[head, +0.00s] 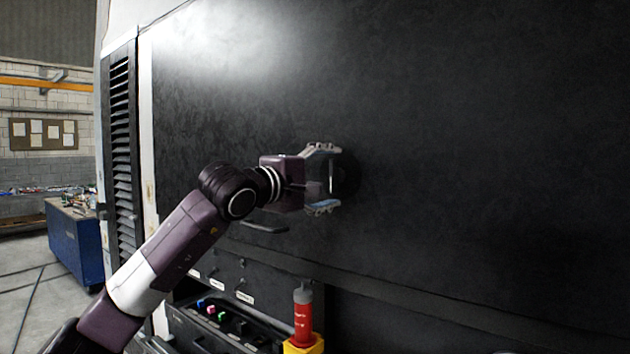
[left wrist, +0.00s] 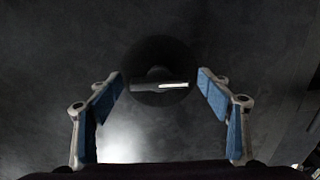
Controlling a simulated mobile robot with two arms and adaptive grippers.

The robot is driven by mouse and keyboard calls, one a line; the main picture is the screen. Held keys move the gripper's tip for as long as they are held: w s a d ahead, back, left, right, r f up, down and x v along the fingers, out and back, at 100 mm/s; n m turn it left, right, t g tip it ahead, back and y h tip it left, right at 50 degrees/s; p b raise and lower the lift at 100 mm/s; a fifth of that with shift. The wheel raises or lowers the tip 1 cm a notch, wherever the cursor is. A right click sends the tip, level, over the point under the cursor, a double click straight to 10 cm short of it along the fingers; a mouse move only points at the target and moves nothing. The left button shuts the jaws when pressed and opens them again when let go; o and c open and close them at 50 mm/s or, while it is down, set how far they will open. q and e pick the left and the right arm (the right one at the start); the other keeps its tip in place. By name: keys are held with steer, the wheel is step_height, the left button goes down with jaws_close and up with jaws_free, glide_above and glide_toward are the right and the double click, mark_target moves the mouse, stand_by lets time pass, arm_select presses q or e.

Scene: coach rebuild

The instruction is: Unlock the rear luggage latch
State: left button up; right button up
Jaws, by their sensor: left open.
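The rear luggage latch (left wrist: 160,86) is a round dark disc with a short bar handle across it, set in a dark panel. In the left wrist view the bar lies roughly level, with a bright strip on its right half. In the head view the latch (head: 346,176) is partly hidden by my left gripper (head: 328,178). My left gripper is open, its fingers above and below the latch in the head view. In the left wrist view the blue-padded fingers (left wrist: 160,97) stand either side of the latch, with gaps to the bar. My right gripper is not in view.
The large dark panel (head: 480,130) fills the right. A dark handle (head: 264,227) juts out below my left wrist. Lower down are a control panel (head: 222,322) and a red cylinder (head: 303,315) in a yellow holder. A blue cabinet (head: 76,245) stands far left.

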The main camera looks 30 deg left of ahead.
arm_select(q)
steer(key=s+a, duration=0.1)
steer(key=s, duration=1)
steer(key=shift+a, duration=0.25)
